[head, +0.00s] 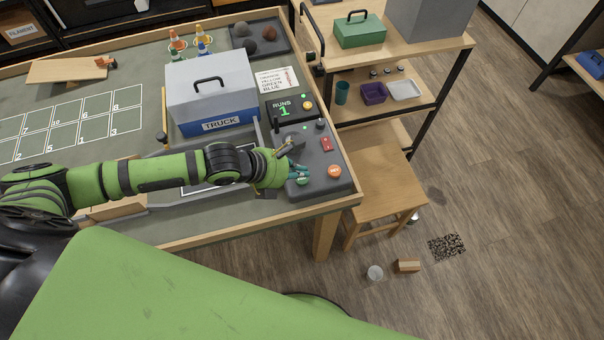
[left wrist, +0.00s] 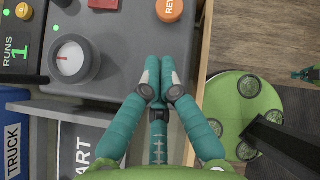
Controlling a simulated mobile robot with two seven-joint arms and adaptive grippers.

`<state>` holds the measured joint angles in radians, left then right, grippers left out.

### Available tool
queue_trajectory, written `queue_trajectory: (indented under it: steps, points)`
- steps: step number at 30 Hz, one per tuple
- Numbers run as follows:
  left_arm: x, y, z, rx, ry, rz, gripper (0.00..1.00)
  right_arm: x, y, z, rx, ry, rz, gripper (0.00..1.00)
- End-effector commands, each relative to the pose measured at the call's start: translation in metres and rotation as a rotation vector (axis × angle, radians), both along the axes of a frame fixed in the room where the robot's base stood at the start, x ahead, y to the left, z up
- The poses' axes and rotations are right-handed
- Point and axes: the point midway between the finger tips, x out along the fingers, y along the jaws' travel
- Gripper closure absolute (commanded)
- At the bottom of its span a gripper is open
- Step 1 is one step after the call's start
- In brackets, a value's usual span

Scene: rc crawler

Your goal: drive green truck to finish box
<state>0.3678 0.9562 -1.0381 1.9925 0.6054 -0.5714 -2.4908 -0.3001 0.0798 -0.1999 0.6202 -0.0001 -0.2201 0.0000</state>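No green truck shows in either view. A grey-lidded blue box labelled TRUCK (head: 215,105) stands closed on the table. A small teal-tipped part (left wrist: 305,74) at the right edge may be my right gripper.
The panel has a dial (left wrist: 72,60), a red switch (head: 326,144) and a RUNS display (head: 283,110) reading 1. A shelf (head: 390,100) and stool (head: 385,185) stand right.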

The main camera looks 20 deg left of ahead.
Motion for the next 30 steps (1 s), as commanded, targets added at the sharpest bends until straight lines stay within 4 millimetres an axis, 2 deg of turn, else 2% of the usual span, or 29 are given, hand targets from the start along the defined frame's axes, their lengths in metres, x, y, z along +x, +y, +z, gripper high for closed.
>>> queue_trajectory:
  steps: [11, 24, 30]
  points:
    - [0.000, 0.000, 0.004, -0.001, -0.001, 0.000, 1.00, 0.000, 0.000, 0.003, 0.000, 0.000, 0.000, 1.00]
    - [0.000, 0.000, 0.047, -0.001, -0.001, -0.001, 1.00, 0.000, 0.000, 0.044, 0.000, 0.000, 0.000, 1.00]
    - [0.000, 0.000, 0.052, -0.002, 0.000, 0.000, 1.00, 0.000, 0.000, 0.049, 0.000, 0.000, 0.000, 1.00]
